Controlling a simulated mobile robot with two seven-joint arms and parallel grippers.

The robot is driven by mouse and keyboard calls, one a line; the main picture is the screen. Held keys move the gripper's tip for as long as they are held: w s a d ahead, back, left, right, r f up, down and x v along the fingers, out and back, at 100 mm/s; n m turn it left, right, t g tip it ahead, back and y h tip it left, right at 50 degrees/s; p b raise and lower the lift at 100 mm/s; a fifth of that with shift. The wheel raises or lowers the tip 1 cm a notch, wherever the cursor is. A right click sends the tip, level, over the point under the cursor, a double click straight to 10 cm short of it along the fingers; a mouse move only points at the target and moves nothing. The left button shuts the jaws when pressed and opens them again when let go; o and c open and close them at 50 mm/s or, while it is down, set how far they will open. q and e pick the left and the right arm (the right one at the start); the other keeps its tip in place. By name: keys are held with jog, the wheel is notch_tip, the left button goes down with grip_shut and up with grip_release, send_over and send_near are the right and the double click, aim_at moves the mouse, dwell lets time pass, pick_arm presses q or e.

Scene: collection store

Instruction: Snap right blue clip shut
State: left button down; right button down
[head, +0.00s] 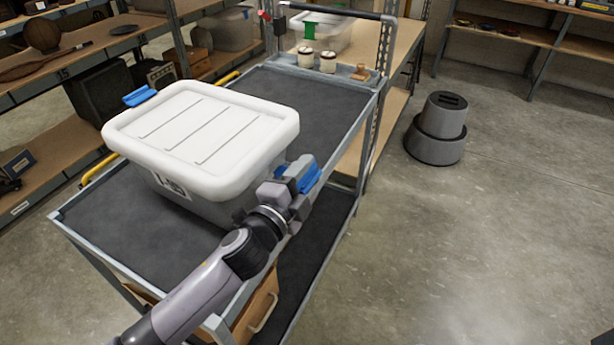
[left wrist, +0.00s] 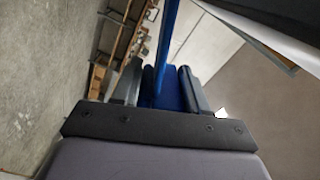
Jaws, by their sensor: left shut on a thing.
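A grey box (head: 205,203) with a white lid (head: 205,125) sits on the cart. The right blue clip (head: 311,179) is at the box's right end, partly hidden by my left gripper (head: 301,178). My left gripper is shut on this clip. In the left wrist view the blue clip (left wrist: 172,92) lies between the two fingers, with a thin blue strip rising from it. I cannot tell the clip's exact angle to the lid. The left blue clip (head: 140,95) sticks outward at the box's far left end. My right gripper is not in view.
The cart (head: 110,225) has a dark top with a raised metal rim. Two small jars (head: 317,60) and a wooden piece (head: 361,73) stand in its far tray. Shelves line the left and back. A grey step stool (head: 436,130) stands on open floor at right.

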pick_arm(q)
jog(key=shift+w+a+r+n, duration=0.1)
jog(key=shift+a+r+n, duration=0.1)
jog(key=shift+r+n, duration=0.3)
jog(key=shift+w+a+r+n, duration=0.1)
jog(key=shift+a+r+n, duration=0.1)
jog(key=shift+n, duration=0.5)
jog(key=shift+w+a+r+n, duration=0.15)
jog(key=shift+a+r+n, duration=0.25)
jog(key=shift+n, duration=0.4)
jog(key=shift+w+a+r+n, duration=0.1)
jog(key=shift+a+r+n, duration=0.2)
jog(key=shift+n, duration=0.5)
jog(key=c, duration=0.6)
grip_release()
jog(key=shift+r, duration=0.1)
jog(key=shift+b+v, duration=0.3)
jog(key=shift+v, duration=3.25)
